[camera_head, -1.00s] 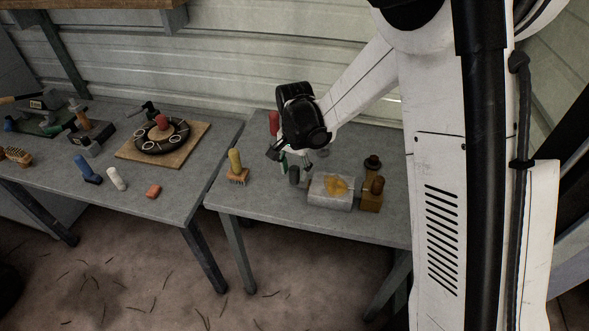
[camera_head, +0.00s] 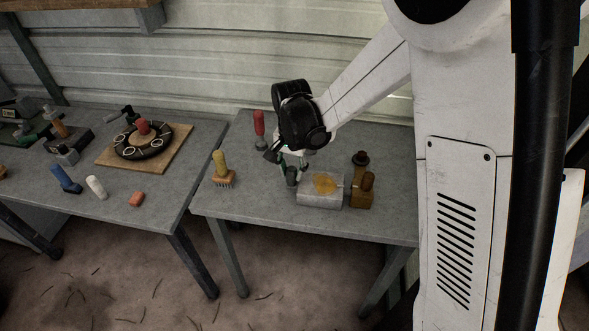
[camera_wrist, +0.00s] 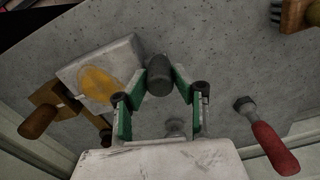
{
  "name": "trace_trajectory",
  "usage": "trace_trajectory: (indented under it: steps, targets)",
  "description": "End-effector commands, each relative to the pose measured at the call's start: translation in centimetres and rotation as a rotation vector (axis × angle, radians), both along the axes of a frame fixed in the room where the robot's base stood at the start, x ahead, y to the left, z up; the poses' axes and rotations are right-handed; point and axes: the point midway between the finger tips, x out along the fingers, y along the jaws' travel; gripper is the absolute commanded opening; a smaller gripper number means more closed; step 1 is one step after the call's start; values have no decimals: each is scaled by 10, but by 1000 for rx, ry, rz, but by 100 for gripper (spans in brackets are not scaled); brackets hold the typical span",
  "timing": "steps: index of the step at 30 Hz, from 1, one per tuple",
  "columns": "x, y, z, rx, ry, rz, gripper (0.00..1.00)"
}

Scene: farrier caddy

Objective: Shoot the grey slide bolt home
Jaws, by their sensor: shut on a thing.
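A short dark grey cylinder (camera_head: 291,177) stands on the right table, beside the left side of a pale grey block with a yellow-orange patch (camera_head: 334,201). My gripper (camera_head: 292,169) reaches down to it from above and behind. In the wrist view the green-padded fingers of my gripper (camera_wrist: 160,79) are shut on the dark grey cylinder (camera_wrist: 158,72), one on each side. The block (camera_wrist: 122,62) is right next to it. I cannot tell whether this cylinder is part of the grey slide bolt; no bolt track is clear in either view.
A brush with a yellow handle (camera_head: 220,165) and a red-handled tool (camera_head: 259,126) stand to the left. A brown wooden piece with a knob (camera_head: 363,190) is right of the block. The left table holds a black ring on a board (camera_head: 118,157) and several tools.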

Motion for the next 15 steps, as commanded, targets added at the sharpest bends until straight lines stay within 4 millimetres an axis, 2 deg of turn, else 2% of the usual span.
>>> trace_trajectory:
  steps: [3, 4, 8, 15]
  targets:
    - [-1, -4, 0, -7, 2, -4, 0]
    - [-1, -4, 0, -7, 2, -4, 26]
    - [-1, -4, 0, -6, 2, -5, 44]
    - [0, -3, 0, -5, 1, -4, 44]
